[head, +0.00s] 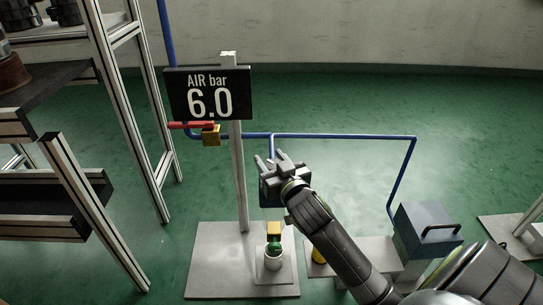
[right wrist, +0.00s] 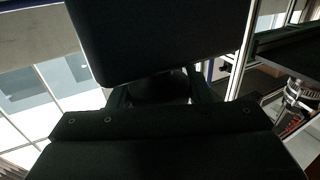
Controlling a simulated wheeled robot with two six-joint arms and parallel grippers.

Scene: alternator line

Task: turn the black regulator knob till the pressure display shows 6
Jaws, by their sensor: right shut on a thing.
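The pressure display (head: 210,94) hangs on a pale post in the head view and reads "AIR bar 6.0". My right gripper (head: 270,166) is in front of the blue air pipe, right of the post. In the right wrist view its fingers (right wrist: 158,92) are shut on the black regulator knob (right wrist: 157,86), a dark rounded shape between them. A large dark block, apparently the regulator body (right wrist: 150,40), is just beyond it. In the head view the knob is hidden by my gripper. The wrist picture is very dark, so the knob's markings cannot be seen. My left gripper is not in view.
A brass valve (head: 211,136) with a red lever sits on the blue pipe (head: 340,136) under the display. A green-topped fitting (head: 274,247) stands on the base plate (head: 208,262). A blue-grey box (head: 425,230) stands at right. Shelving frames (head: 92,210) fill the left.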

